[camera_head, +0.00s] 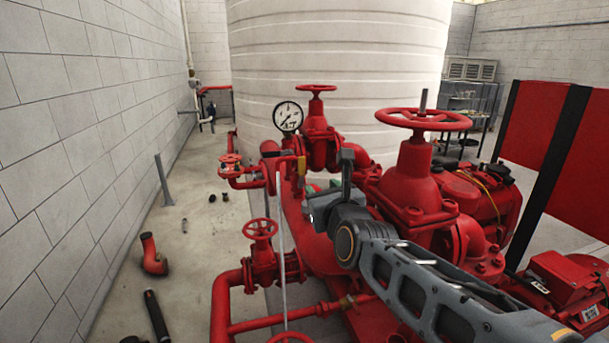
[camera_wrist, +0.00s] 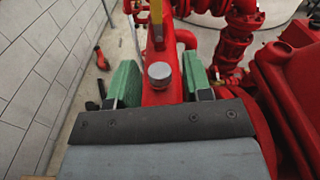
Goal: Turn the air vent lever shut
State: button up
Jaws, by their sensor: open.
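A small yellow lever (camera_head: 301,166) hangs upright at the end of a thin red pipe below the pressure gauge in the head view. In the wrist view a yellow strip (camera_wrist: 156,14), which looks like the same lever, shows at the top centre, beyond the fingertips. My gripper (camera_wrist: 160,72) is open, with a green pad on each side. A grey round cap (camera_wrist: 159,74) on a red pipe appears between the pads; nothing is clamped. In the head view my wrist hides most of the fingers, just below and right of the lever.
A pressure gauge (camera_head: 288,116) stands above the lever. Red handwheels (camera_head: 421,119) and (camera_head: 260,229) a smaller handwheel are nearby. A thin upright pale rod (camera_head: 281,240) stands left of my wrist. Floor by the left wall is fairly open, with a loose red elbow (camera_head: 153,256).

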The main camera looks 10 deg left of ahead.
aim_at(302, 166)
jog(key=shift+m, duration=0.7)
jog(key=p+x, duration=0.2)
jog(key=x, duration=0.5)
jog(key=p+x, duration=0.2)
jog(key=x, duration=0.5)
jog(key=shift+w+a+r, duration=0.3)
jog(key=shift+c, duration=0.4)
grip_shut()
